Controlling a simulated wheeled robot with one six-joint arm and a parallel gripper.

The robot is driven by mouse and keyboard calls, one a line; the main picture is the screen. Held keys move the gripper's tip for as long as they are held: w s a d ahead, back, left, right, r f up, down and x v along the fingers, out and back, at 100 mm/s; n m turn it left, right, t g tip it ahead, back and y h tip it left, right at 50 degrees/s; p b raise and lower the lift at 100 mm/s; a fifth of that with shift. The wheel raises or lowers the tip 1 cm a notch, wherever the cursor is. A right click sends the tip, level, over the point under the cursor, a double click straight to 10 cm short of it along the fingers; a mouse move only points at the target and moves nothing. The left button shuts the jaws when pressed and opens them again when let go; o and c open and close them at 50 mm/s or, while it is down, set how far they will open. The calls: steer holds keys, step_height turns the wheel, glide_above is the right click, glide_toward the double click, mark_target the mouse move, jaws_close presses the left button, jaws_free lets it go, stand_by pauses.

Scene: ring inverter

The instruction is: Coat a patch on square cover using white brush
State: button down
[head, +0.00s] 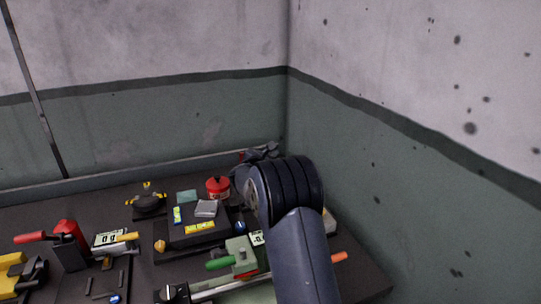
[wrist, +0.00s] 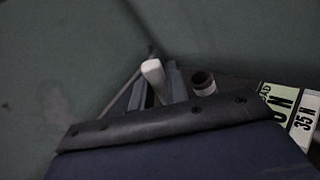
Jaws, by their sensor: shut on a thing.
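In the wrist view, a white handle (wrist: 153,72), likely the white brush's, stands between the two grey fingers of my gripper (wrist: 158,88), which is shut on it. The brush's bristles are hidden. In the head view, my gripper (head: 262,153) is at the back right of the bench, largely behind my dark arm. I cannot tell for sure which thing is the square cover. A flat teal square (head: 187,196) and a small grey block (head: 206,209) lie near the middle of the bench, left of my gripper.
A red pot (head: 218,187) stands just left of my arm. A black round thing with yellow parts (head: 148,203) is further left. A green-handled tool (head: 221,263) and several other tools crowd the front. Walls close off the back and right. In the wrist view, labels (wrist: 303,122) show at right.

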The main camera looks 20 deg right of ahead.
stand_by(0.5)
steer(key=shift+r+p, duration=1.7)
steer(key=shift+r, duration=1.8)
steer(key=shift+f, duration=0.1)
step_height(320, 180, down, 7)
steer(key=b, duration=0.3)
steer(key=shift+r, duration=0.2)
